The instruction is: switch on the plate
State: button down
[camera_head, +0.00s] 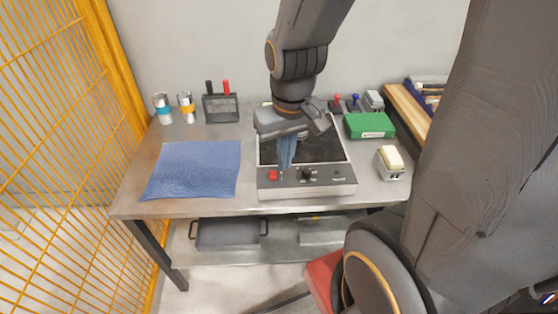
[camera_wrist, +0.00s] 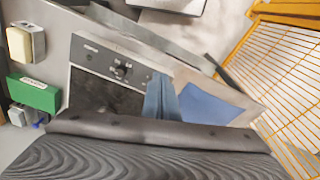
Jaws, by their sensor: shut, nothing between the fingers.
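The hot plate (camera_head: 335,190) stands on the metal bench, with a black top and a grey front panel. The panel carries a red switch (camera_head: 273,175) at its left and a black knob (camera_head: 307,174) near its middle. My gripper (camera_head: 286,160) points down over the left part of the plate, its blue fingers shut and empty, just behind the red switch. I cannot tell whether the fingertips touch the panel. In the wrist view the shut fingers (camera_wrist: 161,100) cover the switch end of the panel, and the knob (camera_wrist: 121,70) shows beside them.
A blue cloth (camera_head: 195,168) lies left of the plate. Behind it stand two cans (camera_head: 185,107) and a dark holder (camera_head: 221,107). A green box (camera_head: 369,126) and a sponge-topped block (camera_head: 390,162) are on the right. A yellow mesh fence (camera_head: 60,150) borders the left.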

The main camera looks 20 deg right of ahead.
jog(key=n+g+b, duration=0.2)
jog(key=n+b, duration=0.2)
jog(key=n, duration=0.9)
send_over(273, 178)
jog(key=w, duration=0.1)
jog(key=shift+w+d+r+n+g, duration=0.4)
jog(key=shift+w+n, duration=0.2)
jog(key=shift+n, duration=0.1)
jog(key=shift+f, duration=0.15)
jog(key=f, duration=0.4)
jog(key=s+f+p, duration=0.1)
jog(key=f, duration=0.4)
jog(key=f+p, duration=0.1)
jog(key=f, duration=0.3)
jog(key=shift+s+a+f, duration=0.3)
jog(key=shift+f, duration=0.1)
jog(key=shift+s+f, duration=0.15)
jog(key=shift+f, duration=0.05)
